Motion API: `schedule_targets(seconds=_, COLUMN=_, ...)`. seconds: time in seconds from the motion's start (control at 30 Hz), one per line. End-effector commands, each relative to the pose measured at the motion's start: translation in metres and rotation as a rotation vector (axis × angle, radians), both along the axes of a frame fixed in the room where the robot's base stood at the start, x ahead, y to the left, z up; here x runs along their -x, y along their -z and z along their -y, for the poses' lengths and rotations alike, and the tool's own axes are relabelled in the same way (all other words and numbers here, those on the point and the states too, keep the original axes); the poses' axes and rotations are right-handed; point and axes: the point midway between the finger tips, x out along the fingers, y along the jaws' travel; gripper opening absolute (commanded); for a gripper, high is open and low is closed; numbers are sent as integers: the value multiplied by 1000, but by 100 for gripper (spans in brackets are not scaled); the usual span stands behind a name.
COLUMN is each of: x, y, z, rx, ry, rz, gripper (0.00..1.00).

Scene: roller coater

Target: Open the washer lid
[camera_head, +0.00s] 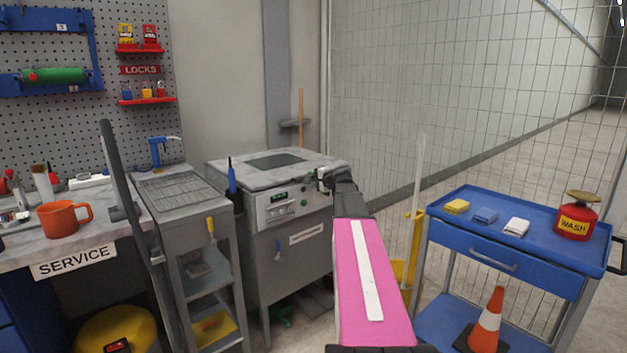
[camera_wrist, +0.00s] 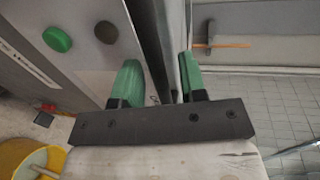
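The washer (camera_head: 290,240) is a grey metal cabinet with a control panel. Its lid (camera_head: 250,172) is a flat grey top with a dark window, lying down closed. My gripper (camera_head: 322,180) is at the lid's front right corner, small and partly hidden by my arm. In the wrist view my gripper (camera_wrist: 158,82) has its two green fingers apart, one on each side of a dark and grey edge strip (camera_wrist: 158,45). Whether both fingers touch the strip is unclear. A green button (camera_wrist: 57,39) and a dark button lie left of the fingers.
A grey cart (camera_head: 185,200) stands close left of the washer. A wire mesh fence (camera_head: 400,100) runs behind and to the right. A blue cart (camera_head: 520,240) with cloths and a red wash can stands at the right, with an orange cone (camera_head: 487,322) on its lower shelf.

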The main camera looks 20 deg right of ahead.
Motion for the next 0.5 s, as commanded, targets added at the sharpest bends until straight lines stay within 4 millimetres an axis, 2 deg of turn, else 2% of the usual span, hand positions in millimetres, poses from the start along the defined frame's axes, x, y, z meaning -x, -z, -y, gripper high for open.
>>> schedule_targets(seconds=0.27, x=-1, y=1, z=-1, rx=0, ry=0, rz=0, gripper=39)
schedule_targets(seconds=0.3, x=-1, y=1, z=-1, rx=0, ry=0, rz=0, gripper=32)
schedule_targets(seconds=0.4, x=-1, y=1, z=-1, rx=0, ry=0, rz=0, gripper=0)
schedule_targets(seconds=0.5, x=-1, y=1, z=-1, rx=0, ry=0, rz=0, gripper=0)
